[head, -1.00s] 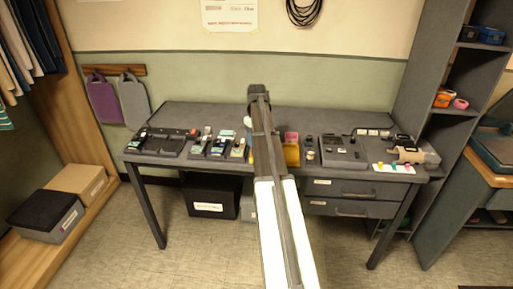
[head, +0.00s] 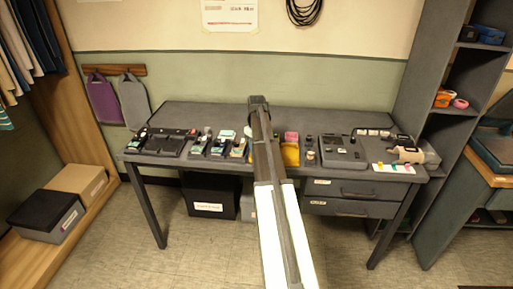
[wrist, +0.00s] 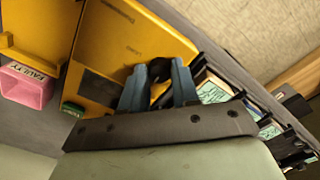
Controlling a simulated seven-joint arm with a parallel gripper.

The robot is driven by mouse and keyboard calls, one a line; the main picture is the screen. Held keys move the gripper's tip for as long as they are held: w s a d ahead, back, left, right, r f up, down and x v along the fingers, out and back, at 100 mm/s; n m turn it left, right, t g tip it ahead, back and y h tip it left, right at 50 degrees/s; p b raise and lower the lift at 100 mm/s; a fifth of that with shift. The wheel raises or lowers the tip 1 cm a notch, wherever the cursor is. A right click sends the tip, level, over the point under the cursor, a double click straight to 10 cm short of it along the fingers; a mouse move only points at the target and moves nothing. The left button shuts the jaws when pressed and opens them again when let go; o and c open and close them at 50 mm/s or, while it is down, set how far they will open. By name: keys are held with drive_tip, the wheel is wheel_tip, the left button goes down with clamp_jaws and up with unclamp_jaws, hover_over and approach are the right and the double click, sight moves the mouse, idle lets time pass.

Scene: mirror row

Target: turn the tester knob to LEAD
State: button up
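The yellow tester (wrist: 135,40) fills the upper middle of the wrist view, with a dark panel (wrist: 99,88) on its face. Its faint lettering is too small to read. In the head view a yellow part of it (head: 291,156) shows just right of my arm. My gripper (wrist: 159,73) is over the tester's edge in the wrist view, its two blue-grey fingers apart. A dark round part, likely the knob (wrist: 159,68), sits between the fingertips. I cannot tell whether the fingers touch it, or where it points. My arm hides the gripper in the head view.
A pink bin marked FAULTY (wrist: 25,86) stands beside the tester, with a small green label (wrist: 73,109) nearby. Several small devices (wrist: 215,92) lie on the other side. The desk (head: 200,112) has free room along its back.

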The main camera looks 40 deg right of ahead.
clamp_jaws()
drive_tip(key=shift+m, duration=0.3)
drive_tip(key=m, duration=1.1)
drive_tip(key=shift+m, duration=0.4)
drive_tip(key=m, duration=0.5)
drive_tip(key=shift+m, duration=0.4)
drive_tip(key=shift+o, duration=2.3)
unclamp_jaws()
